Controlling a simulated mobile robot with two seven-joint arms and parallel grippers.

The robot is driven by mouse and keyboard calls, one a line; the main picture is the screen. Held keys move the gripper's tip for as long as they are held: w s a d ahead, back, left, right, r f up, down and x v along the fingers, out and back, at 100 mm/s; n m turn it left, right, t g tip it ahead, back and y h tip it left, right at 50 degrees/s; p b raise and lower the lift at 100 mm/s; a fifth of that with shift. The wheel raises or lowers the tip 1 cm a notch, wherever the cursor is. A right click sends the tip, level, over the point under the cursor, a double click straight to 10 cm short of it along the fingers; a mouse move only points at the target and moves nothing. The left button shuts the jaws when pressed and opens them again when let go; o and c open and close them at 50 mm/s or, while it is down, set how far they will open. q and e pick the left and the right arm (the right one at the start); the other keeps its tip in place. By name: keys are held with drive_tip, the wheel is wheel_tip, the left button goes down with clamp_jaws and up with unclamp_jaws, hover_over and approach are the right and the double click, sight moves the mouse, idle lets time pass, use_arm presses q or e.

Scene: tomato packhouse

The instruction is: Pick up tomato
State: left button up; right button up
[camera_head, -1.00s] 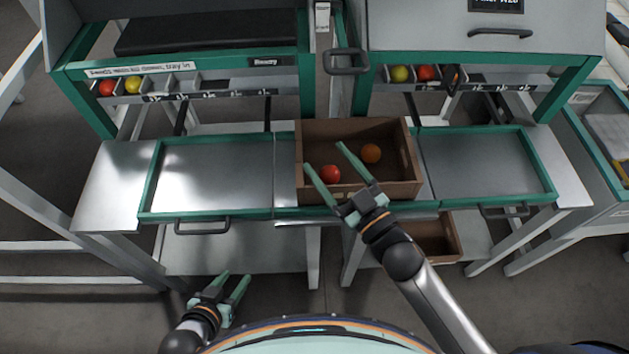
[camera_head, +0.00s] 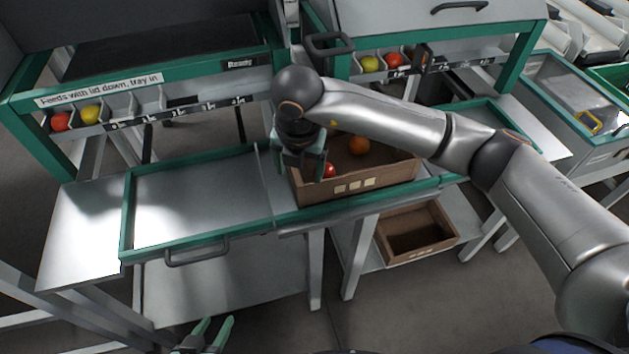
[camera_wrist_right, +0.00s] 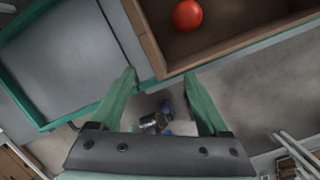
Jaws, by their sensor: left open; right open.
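A brown crate (camera_head: 400,172) stands on the bench tray. My right gripper (camera_head: 302,172) is open and empty, over the crate's left end. In the right wrist view my right gripper's fingertips (camera_wrist_right: 160,78) are apart with nothing between them; the red tomato (camera_wrist_right: 187,14) lies beyond them, inside the crate wall (camera_wrist_right: 152,42). My left gripper (camera_head: 208,330) is open and empty at the bottom edge, away from the bench.
An empty green-rimmed tray (camera_head: 200,207) lies left of the crate. A second brown crate (camera_head: 420,226) is on the shelf below. Small bins at the back hold red and yellow tomatoes (camera_head: 91,114). A black handle (camera_head: 328,43) sticks out above the crate.

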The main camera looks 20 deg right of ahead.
sight(330, 170)
drive_tip(key=w+d+r+m+t+h, duration=0.1)
drive_tip(key=w+d+r+m+h, duration=0.1)
drive_tip(key=w+d+h, duration=0.15)
drive_tip(key=shift+n+y, duration=0.3)
drive_tip(key=shift+y, duration=0.25)
drive_tip(key=x, duration=1.1)
drive_tip(key=shift+s+d+f, duration=0.3)
drive_tip(key=shift+d+f, duration=0.05)
drive_tip(key=shift+f, duration=0.1)
drive_tip(key=c, duration=0.6)
drive_tip(key=shift+c, duration=0.4)
drive_tip(key=shift+r, duration=0.2)
